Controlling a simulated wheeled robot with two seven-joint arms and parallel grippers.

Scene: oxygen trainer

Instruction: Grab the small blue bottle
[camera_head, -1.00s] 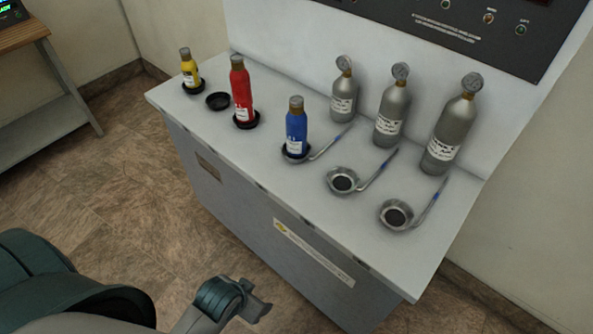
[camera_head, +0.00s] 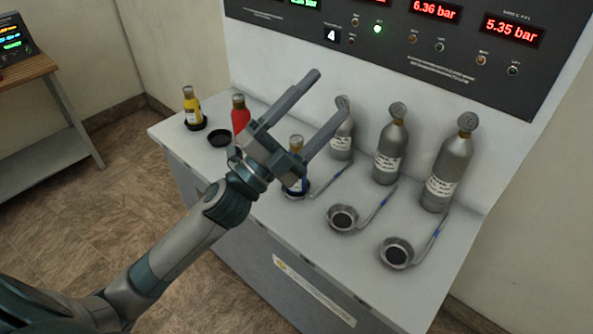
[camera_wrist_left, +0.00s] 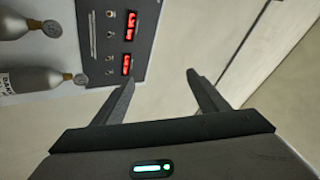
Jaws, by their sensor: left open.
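The small blue bottle (camera_head: 301,187) stands on a holder at the middle of the counter, with a brown neck and cap. In the head view it is largely hidden behind my left gripper (camera_head: 327,99). My left gripper is open and empty, its two fingers spread and pointing up and right, above and in front of the bottle. In the left wrist view the open fingers (camera_wrist_left: 160,84) have nothing between them, and the blue bottle is not seen there. My right gripper is not in view.
A red bottle (camera_head: 240,117) is partly hidden by my left gripper; a yellow bottle (camera_head: 192,107) stands at left beside an empty black holder (camera_head: 218,138). Three grey cylinders (camera_head: 390,150) stand at the back. Two empty metal dishes (camera_head: 396,252) sit at front right. A display panel (camera_head: 400,50) rises behind.

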